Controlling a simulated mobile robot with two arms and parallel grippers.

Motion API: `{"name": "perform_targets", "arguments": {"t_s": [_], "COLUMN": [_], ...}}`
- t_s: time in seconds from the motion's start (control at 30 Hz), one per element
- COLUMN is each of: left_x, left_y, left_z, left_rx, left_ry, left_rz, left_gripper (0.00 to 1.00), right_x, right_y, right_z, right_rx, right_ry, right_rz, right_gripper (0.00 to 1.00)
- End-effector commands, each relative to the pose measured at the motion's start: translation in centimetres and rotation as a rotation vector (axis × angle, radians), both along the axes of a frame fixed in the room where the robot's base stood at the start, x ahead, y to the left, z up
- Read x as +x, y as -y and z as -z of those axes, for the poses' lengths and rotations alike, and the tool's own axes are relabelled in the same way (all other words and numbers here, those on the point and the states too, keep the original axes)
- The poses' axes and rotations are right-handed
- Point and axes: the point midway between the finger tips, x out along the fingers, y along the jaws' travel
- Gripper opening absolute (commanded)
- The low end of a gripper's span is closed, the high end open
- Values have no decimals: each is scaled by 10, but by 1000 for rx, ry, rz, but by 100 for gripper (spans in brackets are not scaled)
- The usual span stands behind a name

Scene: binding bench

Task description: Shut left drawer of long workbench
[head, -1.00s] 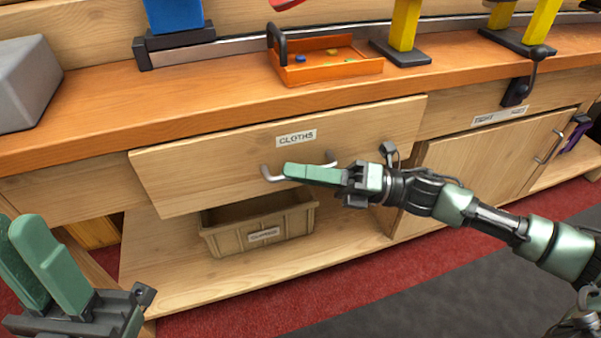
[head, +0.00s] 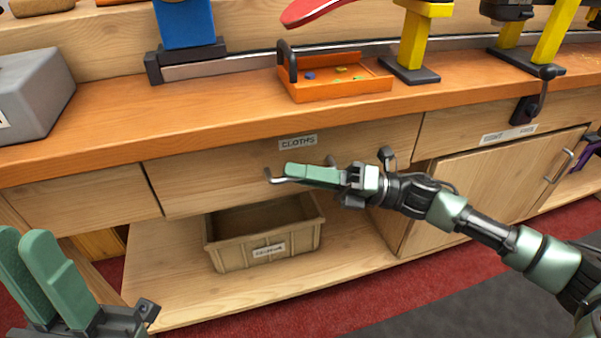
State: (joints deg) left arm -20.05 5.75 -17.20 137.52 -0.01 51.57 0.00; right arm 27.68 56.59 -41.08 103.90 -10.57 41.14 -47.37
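The left drawer (head: 225,178) has a pale wood front with a label reading CLOTHS and a grey bar handle (head: 275,178). Its front looks nearly level with the bench front, with a thin dark gap at its left edge. My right gripper (head: 290,172) is at the handle, its green fingers lying across the handle's middle and hiding part of it. The fingers overlap from this side, so I cannot tell whether they grip the bar. My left gripper (head: 28,240) is at the lower left, away from the drawer; its fingers show close together and hold nothing visible.
A labelled bin (head: 228,258) stands on the shelf below the drawer. An orange tray (head: 335,92) with small pieces, a grey block (head: 35,95) and yellow-and-black tools are on the benchtop (head: 200,130). A cupboard door (head: 480,190) is at the right.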

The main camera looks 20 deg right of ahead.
Motion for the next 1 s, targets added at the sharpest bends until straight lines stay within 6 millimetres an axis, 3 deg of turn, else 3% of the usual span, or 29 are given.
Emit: {"name": "perform_targets", "arguments": {"t_s": [0.17,0.6,1.0], "left_x": [0,0,0], "left_y": [0,0,0], "left_z": [-1,-12,-12], "left_rx": [0,0,0], "left_ry": [0,0,0], "left_rz": [0,0,0], "left_gripper": [20,20,20], "right_x": [-2,-20,-22], "right_y": [5,66,73], "right_z": [1,15,17], "right_rx": [0,-1,0], "right_ry": [-1,-3,0], "right_rz": [0,2,0], "right_gripper": [20,20,20]}}
